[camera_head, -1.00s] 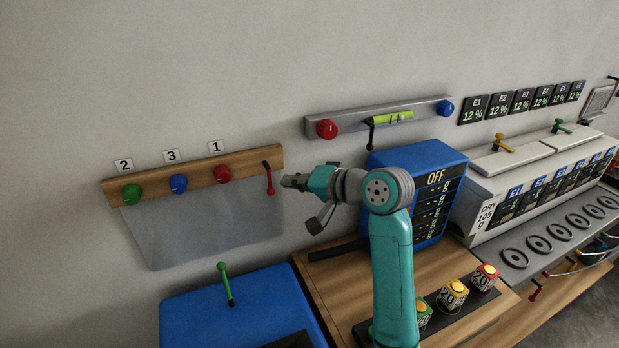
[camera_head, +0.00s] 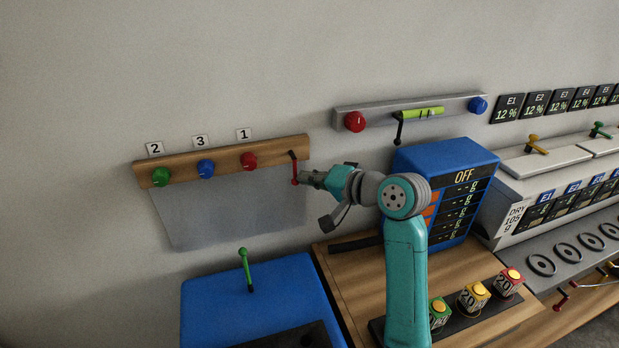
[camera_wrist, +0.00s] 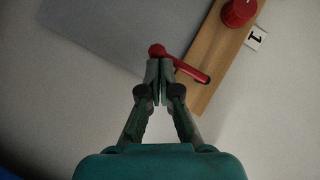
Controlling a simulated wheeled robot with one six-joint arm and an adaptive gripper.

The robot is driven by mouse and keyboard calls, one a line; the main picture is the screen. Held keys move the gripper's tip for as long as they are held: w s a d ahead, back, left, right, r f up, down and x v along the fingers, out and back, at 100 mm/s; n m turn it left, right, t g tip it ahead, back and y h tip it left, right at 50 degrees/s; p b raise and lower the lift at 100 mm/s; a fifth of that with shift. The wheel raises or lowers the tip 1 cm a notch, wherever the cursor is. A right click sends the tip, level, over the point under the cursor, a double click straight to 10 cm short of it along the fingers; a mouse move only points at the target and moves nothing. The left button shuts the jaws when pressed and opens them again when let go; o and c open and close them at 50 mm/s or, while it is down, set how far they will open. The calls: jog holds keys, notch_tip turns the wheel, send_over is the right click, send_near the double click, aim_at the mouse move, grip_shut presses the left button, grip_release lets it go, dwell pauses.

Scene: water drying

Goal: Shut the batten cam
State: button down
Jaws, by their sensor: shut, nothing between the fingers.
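The wooden batten (camera_head: 226,158) is fixed on the wall at the left. It carries green, blue and red knobs under labels 2, 3 and 1, and a grey sheet (camera_head: 230,212) hangs below it. The red cam lever (camera_head: 294,168) hangs down at the batten's right end. In the wrist view the lever (camera_wrist: 192,70) runs slantwise past my fingertips, with its ball end just ahead of them. My gripper (camera_head: 303,178) is shut with nothing between its fingers. Its tips (camera_wrist: 160,66) are at the lever, touching or very close; I cannot tell which.
A grey bar (camera_head: 375,112) with red and blue knobs and a level is on the wall at right. A blue box (camera_head: 455,155) reading OFF stands behind my arm. A blue case (camera_head: 225,300) with a green lever lies below the sheet. Cubes (camera_head: 472,297) stand at front right.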

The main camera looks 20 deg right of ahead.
jog(key=shift+a+f+m, duration=0.15)
jog(key=shift+m, duration=0.15)
jog(key=shift+a+f+m+t+y, duration=0.3)
jog(key=shift+a+m+t+y, duration=0.45)
jog(key=shift+m+y, duration=0.3)
jog(key=a+m+t, duration=0.1)
jog(key=m+t, duration=0.1)
jog(key=m, duration=0.2)
jog(key=a+r+m+t, duration=0.1)
jog(key=a+m+t, duration=0.1)
jog(key=m+t, duration=0.1)
jog(key=a+r+m+t, duration=0.1)
jog(key=m+t, duration=0.1)
jog(key=m, duration=0.4)
jog(key=shift+a+r+t, duration=0.2)
jog(key=shift+a+t, duration=0.05)
jog(key=shift+a, duration=0.15)
